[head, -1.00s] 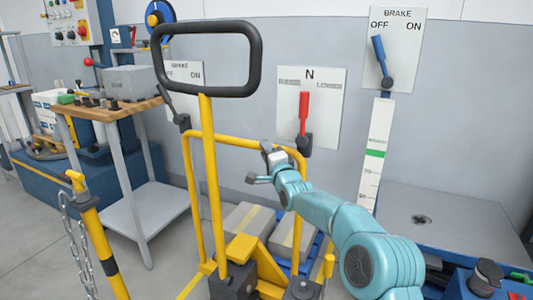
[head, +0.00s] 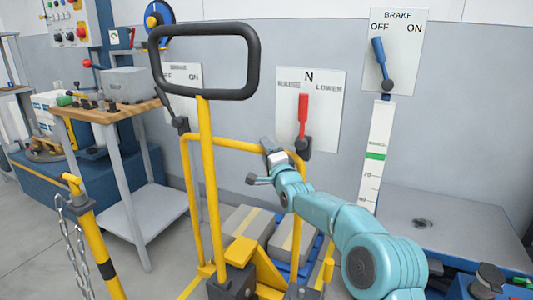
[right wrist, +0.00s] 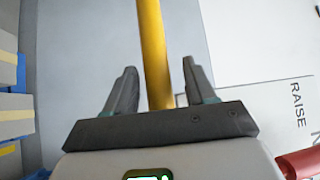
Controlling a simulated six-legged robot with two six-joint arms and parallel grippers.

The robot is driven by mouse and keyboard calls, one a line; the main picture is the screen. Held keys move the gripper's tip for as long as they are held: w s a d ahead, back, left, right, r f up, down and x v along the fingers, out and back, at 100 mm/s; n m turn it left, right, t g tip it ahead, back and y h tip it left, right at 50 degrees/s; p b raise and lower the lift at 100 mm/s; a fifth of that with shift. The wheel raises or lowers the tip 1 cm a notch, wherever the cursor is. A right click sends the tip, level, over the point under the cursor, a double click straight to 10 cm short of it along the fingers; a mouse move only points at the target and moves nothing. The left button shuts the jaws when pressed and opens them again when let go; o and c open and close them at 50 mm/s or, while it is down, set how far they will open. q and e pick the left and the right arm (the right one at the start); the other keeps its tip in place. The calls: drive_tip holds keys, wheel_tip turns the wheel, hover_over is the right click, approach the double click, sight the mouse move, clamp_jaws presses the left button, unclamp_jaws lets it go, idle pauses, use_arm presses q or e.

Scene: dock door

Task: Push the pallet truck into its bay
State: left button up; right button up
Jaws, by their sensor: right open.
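The pallet truck stands in the middle of the head view, with a black loop handle (head: 252,65) on a yellow shaft (head: 212,180). A yellow tube hoop (head: 188,195) rises behind the shaft. Grey boxes with tan bands (head: 241,228) lie low behind it. My right gripper (head: 264,163) is at the top bar of the hoop, right of the shaft. In the right wrist view, my right gripper (right wrist: 158,80) is open, with a yellow tube (right wrist: 154,45) between its fingers. I cannot tell whether the fingers touch it. My left gripper is not in view.
A wall panel with a red lever (head: 302,115) is behind the hoop. A brake panel with a blue lever (head: 380,60) is at upper right. A wood-topped bench (head: 108,113) stands left. A yellow post (head: 97,240) with a chain is at front left.

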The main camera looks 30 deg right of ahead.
drive_tip(key=shift+s+f, duration=0.15)
drive_tip(key=shift+f, duration=0.1)
drive_tip(key=s+a+f, duration=0.2)
drive_tip(key=s, duration=1.3)
drive_tip(key=shift+s+p, duration=0.4)
